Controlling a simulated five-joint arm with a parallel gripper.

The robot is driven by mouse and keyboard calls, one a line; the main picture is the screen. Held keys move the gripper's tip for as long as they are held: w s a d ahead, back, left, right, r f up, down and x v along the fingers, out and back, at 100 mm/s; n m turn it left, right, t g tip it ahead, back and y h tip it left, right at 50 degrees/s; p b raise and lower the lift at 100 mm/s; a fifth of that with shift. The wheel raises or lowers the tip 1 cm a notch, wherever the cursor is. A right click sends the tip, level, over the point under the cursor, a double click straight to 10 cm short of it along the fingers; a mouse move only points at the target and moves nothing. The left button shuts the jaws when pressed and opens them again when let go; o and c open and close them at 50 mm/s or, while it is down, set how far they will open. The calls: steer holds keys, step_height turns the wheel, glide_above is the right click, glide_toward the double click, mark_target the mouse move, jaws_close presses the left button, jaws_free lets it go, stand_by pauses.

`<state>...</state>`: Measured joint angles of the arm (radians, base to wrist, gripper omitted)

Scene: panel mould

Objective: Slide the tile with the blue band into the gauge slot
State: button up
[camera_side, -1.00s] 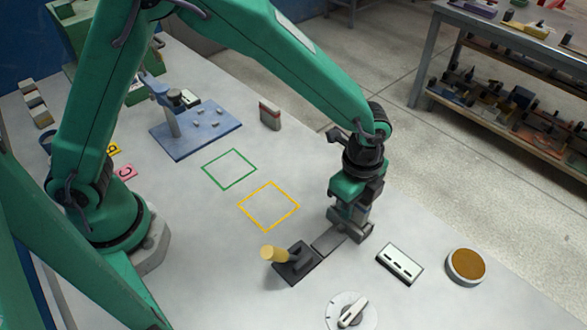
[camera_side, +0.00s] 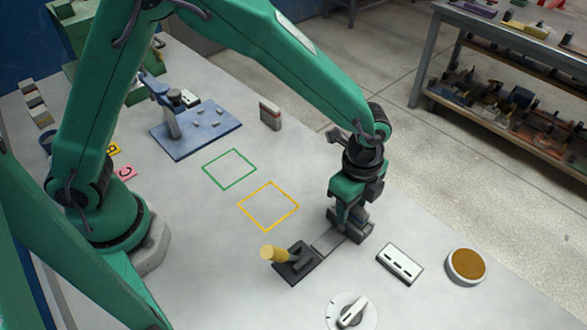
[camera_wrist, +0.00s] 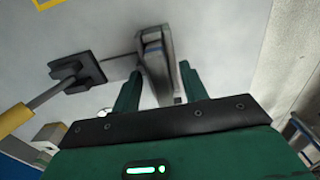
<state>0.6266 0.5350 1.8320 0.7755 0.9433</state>
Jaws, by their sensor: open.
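My gripper (camera_side: 350,212) is open, low over a grey block (camera_side: 359,232) at the end of a flat grey strip. In the wrist view, the two green fingers (camera_wrist: 157,92) are apart, one on each side of the near end of the grey block (camera_wrist: 152,48). The block looks like the gauge, but its slot is not clear. I cannot make out a blue band on any tile. Whether a tile stands in the block between my fingers is unclear. A dark base with a yellow-handled lever (camera_side: 274,253) joins the strip's other end.
A small upright block (camera_side: 270,115) stands by the far edge. A blue plate fixture (camera_side: 205,137) is at the upper left. A white slotted plate (camera_side: 400,264), a brown-topped round pad (camera_side: 466,266) and a dial (camera_side: 350,311) lie nearby. Green and yellow outlined squares are empty.

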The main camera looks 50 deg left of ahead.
steer(key=shift+r, duration=3.65)
steer(key=shift+a, duration=0.1)
steer(key=shift+a+r, duration=0.2)
steer(key=shift+r, duration=0.05)
steer(key=s+a+r+n+t, duration=0.1)
steer(key=s+a+r+n, duration=0.25)
steer(key=a, duration=0.35)
steer(key=s+a+r+n+t, duration=0.2)
steer(key=a+r+n, duration=0.3)
steer(key=a, duration=0.2)
steer(key=s+a+r+n+t, duration=0.1)
steer(key=s+a+r+n, duration=0.1)
steer(key=a+r+n, duration=0.35)
steer(key=s+a+f+n+t, duration=0.1)
steer(key=s+a+n, duration=0.3)
steer(key=s+a, duration=0.2)
steer(key=shift+s+a+f+t, duration=0.15)
steer(key=shift+s+a+t, duration=0.2)
steer(key=shift+s, duration=0.2)
